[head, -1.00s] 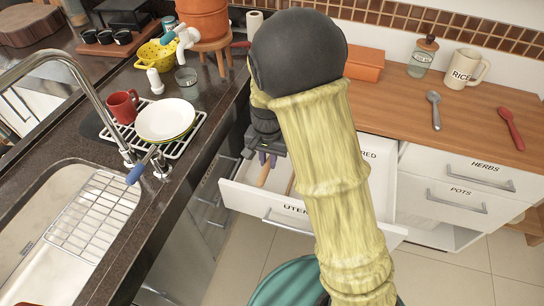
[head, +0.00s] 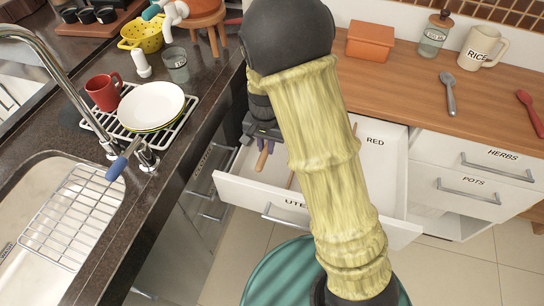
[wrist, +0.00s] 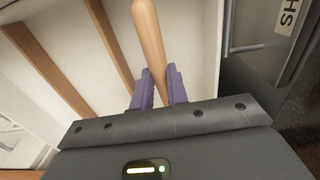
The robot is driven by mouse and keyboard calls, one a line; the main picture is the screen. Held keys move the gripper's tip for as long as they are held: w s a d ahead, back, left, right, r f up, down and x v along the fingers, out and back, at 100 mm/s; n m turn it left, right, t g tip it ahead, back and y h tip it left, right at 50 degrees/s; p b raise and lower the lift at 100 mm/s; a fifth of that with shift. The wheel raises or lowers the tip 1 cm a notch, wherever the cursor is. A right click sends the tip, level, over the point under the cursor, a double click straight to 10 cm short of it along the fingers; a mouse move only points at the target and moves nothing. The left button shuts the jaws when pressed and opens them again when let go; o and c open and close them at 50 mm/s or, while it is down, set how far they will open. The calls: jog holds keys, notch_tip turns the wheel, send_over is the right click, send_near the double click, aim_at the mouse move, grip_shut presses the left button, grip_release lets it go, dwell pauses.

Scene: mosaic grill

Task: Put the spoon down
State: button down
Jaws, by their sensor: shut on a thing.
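My gripper (head: 269,146) is over the open drawer (head: 243,193) labelled "UTE…", partly hidden behind my arm. In the wrist view its purple fingers (wrist: 160,76) are shut on a light wooden handle (wrist: 149,35), likely the spoon's. The handle (head: 262,160) points down toward the drawer in the head view. The far end of the held thing is out of sight, and I cannot tell whether it touches the drawer floor. Wooden strips (wrist: 104,45) cross the drawer's white inside.
A grey spoon (head: 449,93) and a red spoon (head: 529,113) lie on the wooden counter (head: 405,98). A dish rack with a white plate (head: 151,106) stands left on the dark counter. A teal round object (head: 275,275) is in front of the drawer.

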jog(key=b, duration=0.1)
send_over(267, 171)
notch_tip(267, 171, down, 6)
jog(key=shift+f, duration=0.1)
dwell(0.5)
jog(key=shift+f+b, duration=0.35)
jog(key=shift+f, duration=1.5)
jog(key=shift+f, duration=0.1)
jog(key=c, duration=1.4)
grip_release()
